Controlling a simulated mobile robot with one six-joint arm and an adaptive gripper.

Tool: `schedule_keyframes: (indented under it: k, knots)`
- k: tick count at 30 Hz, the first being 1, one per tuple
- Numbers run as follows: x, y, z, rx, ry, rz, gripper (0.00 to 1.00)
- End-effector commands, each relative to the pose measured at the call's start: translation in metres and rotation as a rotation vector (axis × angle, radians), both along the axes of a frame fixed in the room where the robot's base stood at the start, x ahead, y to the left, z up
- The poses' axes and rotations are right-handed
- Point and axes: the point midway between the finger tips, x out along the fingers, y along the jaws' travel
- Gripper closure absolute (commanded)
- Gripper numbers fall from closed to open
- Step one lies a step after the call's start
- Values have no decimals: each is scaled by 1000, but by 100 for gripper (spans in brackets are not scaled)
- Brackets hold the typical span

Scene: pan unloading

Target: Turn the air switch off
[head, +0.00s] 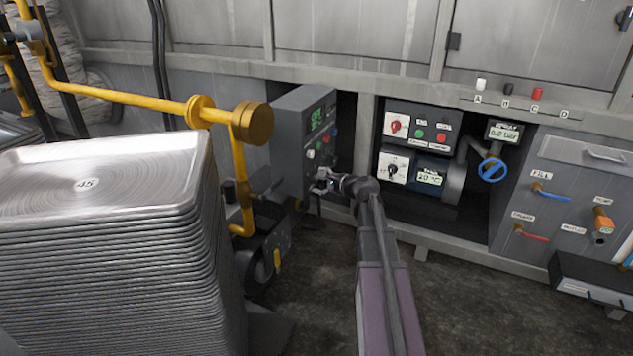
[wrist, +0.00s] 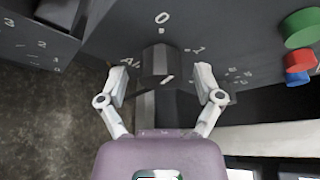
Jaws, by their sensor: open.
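The air switch is a dark rotary knob (wrist: 158,62) on a grey panel in the wrist view. A white 0 is above it, a 1 to its right, and a partly covered label reading "AI" to its left. A short light mark shows at the knob's lower end; I cannot tell its setting for sure. My gripper (wrist: 160,77) is open, with one finger on each side of the knob and visible gaps between. In the head view my gripper (head: 326,183) is at the grey control box (head: 290,150), hiding the knob.
Green, red and blue buttons (wrist: 298,62) sit right of the knob. Yellow pipes (head: 150,100) and a tall stack of metal pans (head: 110,270) stand left. Other panels and a blue valve wheel (head: 491,169) are to the right. Open floor (head: 470,300) lies in front.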

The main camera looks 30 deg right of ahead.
Motion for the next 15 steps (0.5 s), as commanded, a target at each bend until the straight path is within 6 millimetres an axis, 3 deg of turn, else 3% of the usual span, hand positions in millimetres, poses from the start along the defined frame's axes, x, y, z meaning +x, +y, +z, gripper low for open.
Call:
schedule_keyframes:
  k: [8,15]
  knots:
    - [-14,-8,5,-212,32,-7,16]
    - [-33,-12,10,-520,83,31,16]
